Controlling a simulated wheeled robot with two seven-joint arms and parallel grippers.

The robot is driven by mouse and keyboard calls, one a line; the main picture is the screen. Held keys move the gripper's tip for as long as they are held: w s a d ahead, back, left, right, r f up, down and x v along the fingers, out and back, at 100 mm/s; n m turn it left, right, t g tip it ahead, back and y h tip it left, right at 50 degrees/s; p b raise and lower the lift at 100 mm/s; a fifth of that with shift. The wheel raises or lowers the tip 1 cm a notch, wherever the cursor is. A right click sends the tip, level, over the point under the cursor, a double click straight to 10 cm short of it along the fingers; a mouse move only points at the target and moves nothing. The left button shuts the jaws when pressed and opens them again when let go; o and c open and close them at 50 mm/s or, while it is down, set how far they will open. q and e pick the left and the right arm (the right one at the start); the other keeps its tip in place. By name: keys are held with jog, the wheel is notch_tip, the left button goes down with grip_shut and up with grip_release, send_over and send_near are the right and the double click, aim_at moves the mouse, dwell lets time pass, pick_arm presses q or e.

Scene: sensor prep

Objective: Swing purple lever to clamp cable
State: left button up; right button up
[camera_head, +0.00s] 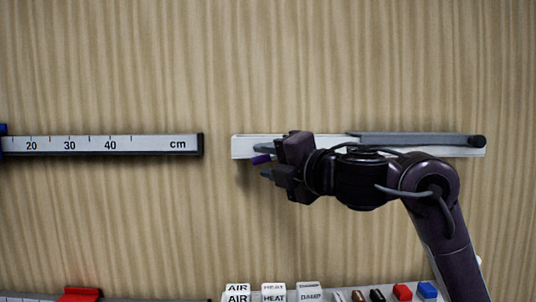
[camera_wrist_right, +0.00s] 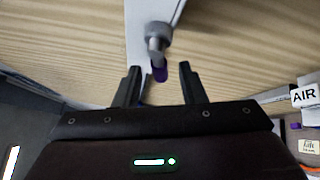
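The purple lever tip (camera_head: 261,159) shows at the left end of a white wall plate (camera_head: 241,147). In the right wrist view the purple tip (camera_wrist_right: 160,73) is on the end of a grey rod with a round collar (camera_wrist_right: 158,31). My right gripper (camera_head: 263,161) is at this end of the plate. In the wrist view its fingers (camera_wrist_right: 160,84) are open, with the purple tip between them near the fingertips and a gap on either side. My arm hides part of the plate. I cannot make out a cable for certain. My left gripper is not in view.
A grey bar (camera_head: 415,138) with a black round end (camera_head: 478,141) runs along the plate's right part. A cm ruler (camera_head: 100,145) is mounted on the wall at left. Labelled blocks (camera_head: 273,292) and small coloured pieces (camera_head: 402,292) stand along the bottom. The wall above is clear.

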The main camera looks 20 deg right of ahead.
jog(key=shift+w, duration=0.15)
grip_shut()
jog(key=shift+f+b, duration=0.15)
jog(key=shift+b, duration=0.15)
jog(key=m+t+b, duration=0.1)
jog(key=m+b, duration=0.1)
jog(key=b, duration=0.1)
jog(key=shift+a+t, duration=0.15)
jog(key=shift+t, duration=0.15)
jog(key=shift+r+m+b, duration=0.3)
jog(key=shift+r+b, duration=0.1)
jog(key=shift+r, duration=0.1)
grip_release()
